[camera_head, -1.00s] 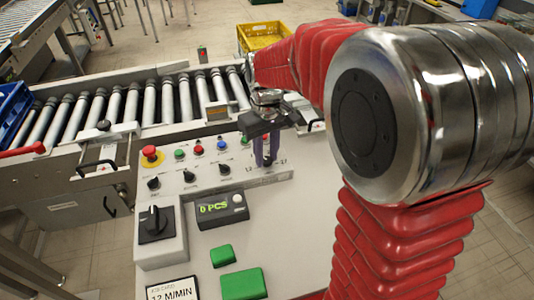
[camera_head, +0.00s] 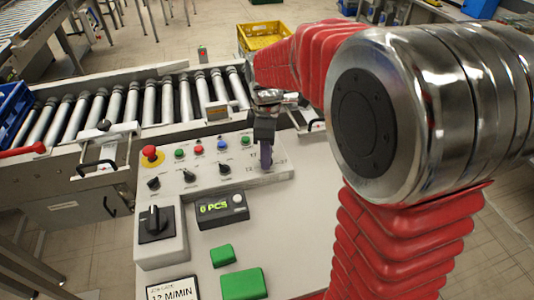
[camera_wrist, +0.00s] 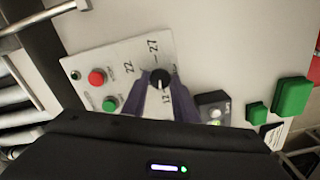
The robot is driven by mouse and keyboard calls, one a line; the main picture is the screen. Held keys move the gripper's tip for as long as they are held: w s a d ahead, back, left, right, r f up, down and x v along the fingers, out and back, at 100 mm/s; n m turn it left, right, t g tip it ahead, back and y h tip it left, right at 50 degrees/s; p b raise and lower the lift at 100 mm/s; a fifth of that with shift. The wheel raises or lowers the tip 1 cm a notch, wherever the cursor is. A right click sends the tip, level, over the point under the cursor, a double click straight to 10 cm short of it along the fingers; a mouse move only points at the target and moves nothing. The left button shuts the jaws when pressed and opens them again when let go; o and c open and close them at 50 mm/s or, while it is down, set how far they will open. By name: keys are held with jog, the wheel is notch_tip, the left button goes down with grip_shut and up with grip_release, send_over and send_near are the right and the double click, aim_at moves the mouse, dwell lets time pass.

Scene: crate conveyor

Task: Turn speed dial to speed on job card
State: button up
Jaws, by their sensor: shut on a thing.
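The speed dial, a black knob (camera_wrist: 160,77), sits on the console panel among printed numbers including 12, 22 and 27. My gripper (camera_wrist: 157,84) has its purple fingers on either side of the dial and is shut on it. In the head view my gripper (camera_head: 266,160) points down at the panel's right end and hides the dial. A pale mark shows on the knob in the wrist view, but I cannot tell for sure which number it points to. The job card (camera_head: 172,291) at the console's front left reads 12 M/MIN.
Left of the dial are small knobs (camera_head: 190,175), coloured buttons (camera_head: 197,149) and a red emergency stop (camera_head: 151,154). A rotary switch box (camera_head: 157,226), a 0 PCS display (camera_head: 220,208) and green blocks (camera_head: 243,284) stand nearer. The roller conveyor (camera_head: 130,104) runs behind.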

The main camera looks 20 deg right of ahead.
jog(key=shift+n, duration=1.1)
jog(key=o, duration=1.1)
jog(key=shift+c, duration=0.2)
notch_tip(320, 180, up, 14)
jog(key=shift+f, duration=0.15)
